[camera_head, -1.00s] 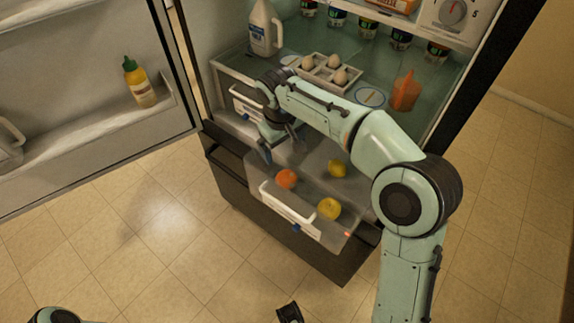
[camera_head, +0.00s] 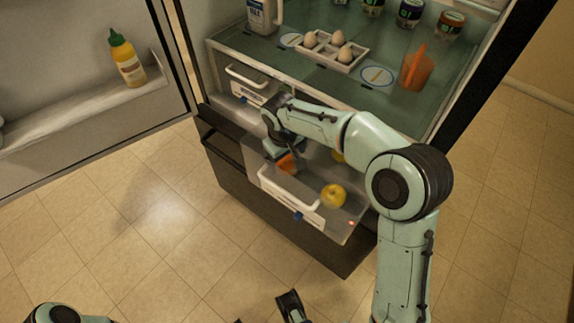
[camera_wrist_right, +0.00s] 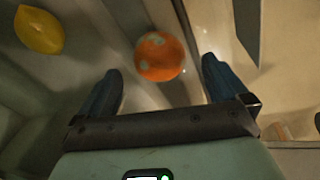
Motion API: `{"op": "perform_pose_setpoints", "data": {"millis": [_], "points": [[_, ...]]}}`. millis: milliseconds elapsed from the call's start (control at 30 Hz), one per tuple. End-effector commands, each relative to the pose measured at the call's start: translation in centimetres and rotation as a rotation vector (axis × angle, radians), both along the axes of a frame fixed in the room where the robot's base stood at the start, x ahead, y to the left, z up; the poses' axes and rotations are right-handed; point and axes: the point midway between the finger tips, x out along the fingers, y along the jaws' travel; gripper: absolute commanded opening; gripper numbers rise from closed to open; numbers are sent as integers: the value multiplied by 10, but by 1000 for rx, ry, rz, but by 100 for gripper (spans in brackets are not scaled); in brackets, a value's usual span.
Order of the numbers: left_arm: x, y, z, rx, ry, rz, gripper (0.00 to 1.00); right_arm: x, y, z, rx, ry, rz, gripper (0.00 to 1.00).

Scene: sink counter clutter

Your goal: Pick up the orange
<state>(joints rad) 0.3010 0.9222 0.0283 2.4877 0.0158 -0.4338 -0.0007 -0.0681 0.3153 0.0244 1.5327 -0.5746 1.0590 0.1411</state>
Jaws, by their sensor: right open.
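The orange (camera_head: 287,166) lies in the pulled-out clear fridge drawer (camera_head: 337,228), near its left side. In the head view my right gripper (camera_head: 284,152) is down in the drawer over the orange and hides part of it. In the right wrist view the orange (camera_wrist_right: 160,56) shows whole, with pale patches, just beyond and between the fingertips of my open right gripper (camera_wrist_right: 163,84). I see no finger touching it. Dark parts at the bottom edge of the head view may be my left gripper (camera_head: 290,306); its opening is unclear.
A yellow fruit (camera_head: 333,195) lies at the drawer's right front. Another yellow fruit (camera_head: 338,156) is mostly hidden behind my right arm. The shelf above holds an egg tray (camera_head: 328,52), an orange jug (camera_head: 416,70) and a milk bottle (camera_head: 262,15). The open fridge door stands left.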

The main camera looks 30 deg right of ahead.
Motion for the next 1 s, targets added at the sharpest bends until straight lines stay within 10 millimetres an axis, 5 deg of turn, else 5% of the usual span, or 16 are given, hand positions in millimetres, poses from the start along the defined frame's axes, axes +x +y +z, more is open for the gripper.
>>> {"op": "perform_pose_setpoints", "data": {"millis": [333, 567, 767, 1000], "points": [[6, 2, -10, 6, -18, 6, 43, 4, -6, -45, -1, 4, -1, 100], [7, 2, -9, 8, -21, 8, 43, 5, -6, -47, -1, 1, 0, 100], [7, 2, -9, 8, -21, 8, 43, 5, -6, -47, 0, 1, 0, 41], [7, 2, -9, 8, -21, 8, 43, 6, -6, -46, 0, 0, 0, 36]]}}
